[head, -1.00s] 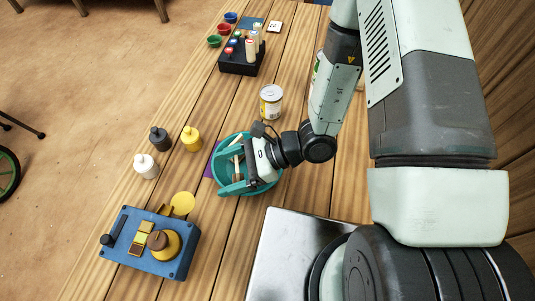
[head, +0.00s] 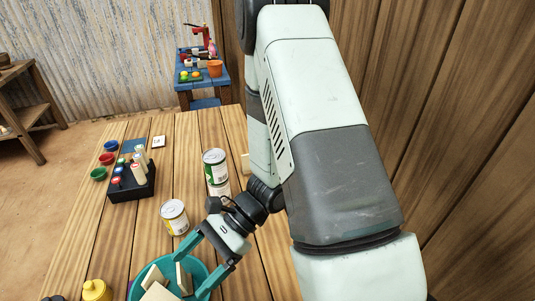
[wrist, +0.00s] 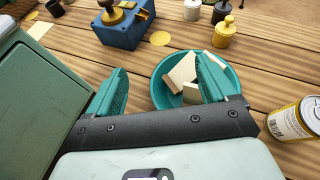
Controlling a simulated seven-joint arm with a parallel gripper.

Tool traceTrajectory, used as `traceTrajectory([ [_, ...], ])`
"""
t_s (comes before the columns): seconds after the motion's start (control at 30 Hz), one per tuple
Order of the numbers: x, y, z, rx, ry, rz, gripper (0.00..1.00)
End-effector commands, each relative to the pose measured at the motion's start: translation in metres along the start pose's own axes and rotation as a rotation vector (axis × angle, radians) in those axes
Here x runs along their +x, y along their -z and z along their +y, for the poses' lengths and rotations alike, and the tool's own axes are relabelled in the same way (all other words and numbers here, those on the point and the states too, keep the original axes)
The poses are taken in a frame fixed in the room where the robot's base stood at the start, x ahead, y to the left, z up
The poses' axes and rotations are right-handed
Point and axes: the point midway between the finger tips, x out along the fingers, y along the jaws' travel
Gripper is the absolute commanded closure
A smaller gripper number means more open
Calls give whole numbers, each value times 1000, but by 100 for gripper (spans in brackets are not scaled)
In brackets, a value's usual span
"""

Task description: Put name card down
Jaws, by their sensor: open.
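My gripper (head: 186,279) is open, with its teal fingers spread above a teal bowl (head: 139,272). Several pale wooden blocks (wrist: 183,70) lie in the bowl.
A yellow-labelled can (head: 174,217) and a taller green-labelled can (head: 216,172) stand near my arm. A black rack with coloured-topped sticks (head: 132,186) stands farther back. Yellow (wrist: 225,33) and dark bottles and a blue device (wrist: 124,24) lie beyond the bowl.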

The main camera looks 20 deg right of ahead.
Motion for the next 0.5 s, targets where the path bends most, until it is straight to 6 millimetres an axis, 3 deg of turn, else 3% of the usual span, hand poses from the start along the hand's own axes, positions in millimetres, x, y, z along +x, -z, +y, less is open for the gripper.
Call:
traceTrajectory([
  [0.17,-43,-46,-4,-262,-91,150,15],
  [0.5,-128,-125,20,-744,-290,584,15],
])
